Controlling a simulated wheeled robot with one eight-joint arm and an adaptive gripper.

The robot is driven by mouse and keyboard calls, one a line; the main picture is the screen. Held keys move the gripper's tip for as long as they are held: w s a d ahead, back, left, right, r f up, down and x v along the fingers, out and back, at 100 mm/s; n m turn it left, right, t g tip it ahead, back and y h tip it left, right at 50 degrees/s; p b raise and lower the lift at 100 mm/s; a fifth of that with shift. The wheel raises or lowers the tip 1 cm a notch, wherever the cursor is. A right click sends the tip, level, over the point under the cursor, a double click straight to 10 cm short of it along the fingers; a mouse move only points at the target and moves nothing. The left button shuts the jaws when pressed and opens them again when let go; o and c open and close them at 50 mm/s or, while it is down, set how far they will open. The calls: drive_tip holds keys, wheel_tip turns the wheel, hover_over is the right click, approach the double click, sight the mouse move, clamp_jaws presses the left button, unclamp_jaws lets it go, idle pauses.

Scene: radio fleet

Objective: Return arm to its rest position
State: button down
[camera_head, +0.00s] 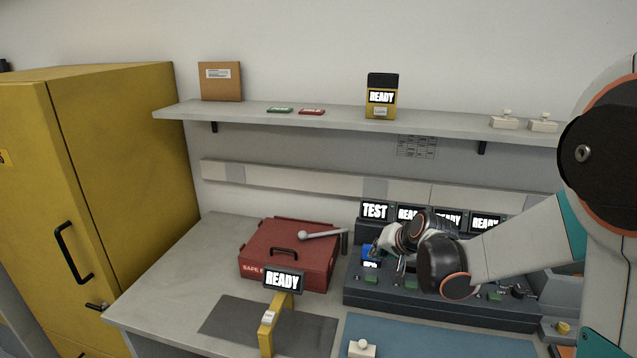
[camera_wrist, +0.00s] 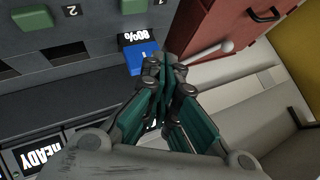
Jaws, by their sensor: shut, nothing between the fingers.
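My gripper (camera_wrist: 164,62) is shut with nothing between its fingers. In the wrist view its fingertips appear beside a blue unit (camera_wrist: 140,56) that reads 80%. In the head view my gripper (camera_head: 374,250) is over the left part of the dark charger rack, close to the blue unit (camera_head: 371,256). I cannot tell whether the fingertips touch it. My arm reaches in from the right, and its wrist hides part of the rack and its displays.
The rack (camera_head: 440,312) has several displays; the leftmost reads TEST (camera_head: 375,211). A red case (camera_head: 262,270) with a lever (camera_head: 322,235) stands left of it. A yellow stand (camera_head: 268,335) reads READY. A shelf (camera_head: 340,121) runs above. A yellow cabinet (camera_head: 120,170) is at left.

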drive_tip(key=s+a+r+n+h, duration=0.1)
drive_tip(key=s+r, duration=0.4)
drive_tip(key=s, duration=0.3)
drive_tip(key=s+a+r+n, duration=0.1)
drive_tip(key=s+r, duration=0.3)
drive_tip(key=s, duration=0.4)
drive_tip(key=s+d+n+g+h, duration=0.1)
drive_tip(key=s+n, duration=0.2)
drive_tip(key=s, duration=1.4)
drive_tip(key=shift+f+g+h, duration=0.2)
drive_tip(key=shift+g+h, duration=0.1)
